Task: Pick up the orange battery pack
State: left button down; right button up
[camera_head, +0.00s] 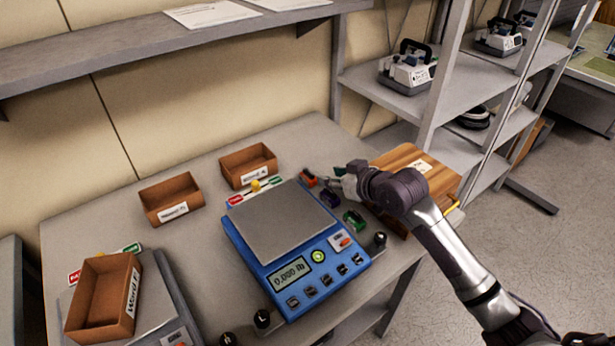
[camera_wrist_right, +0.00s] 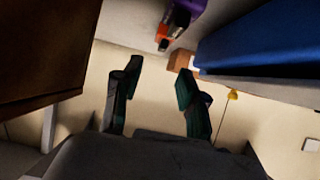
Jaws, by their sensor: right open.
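A small orange battery pack (camera_head: 308,178) lies on the grey table by the back right corner of the blue scale. In the right wrist view, the orange pack (camera_wrist_right: 163,34) shows small near the top, beyond the fingertips and close to a purple pack (camera_wrist_right: 186,10). My right gripper (camera_head: 338,176) is just right of the orange pack in the head view, low over the table. Its jaws (camera_wrist_right: 158,92) are open, with nothing between them. My left gripper is not in view.
The blue scale (camera_head: 324,266) reads 0.000 lb. A purple pack (camera_head: 330,198) and a green pack (camera_head: 354,220) lie right of it. A wooden box (camera_head: 440,178) stands under my right arm. Open brown bins (camera_head: 248,165) (camera_head: 170,199) stand behind the scale.

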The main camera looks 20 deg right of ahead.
aim_at(309, 172)
jog(key=x, duration=0.3)
jog(key=shift+w+a+f, duration=0.2)
jog(key=shift+w+f, duration=0.05)
jog(key=shift+w, duration=0.2)
jog(key=x, duration=0.4)
jog(key=shift+w+a+f+p, duration=0.2)
jog(key=shift+w+a+p, duration=0.05)
jog(key=shift+p, duration=0.1)
jog(key=shift+c, duration=0.9)
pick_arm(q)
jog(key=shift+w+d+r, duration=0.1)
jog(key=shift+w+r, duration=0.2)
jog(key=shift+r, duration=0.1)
pick_arm(e)
grip_shut()
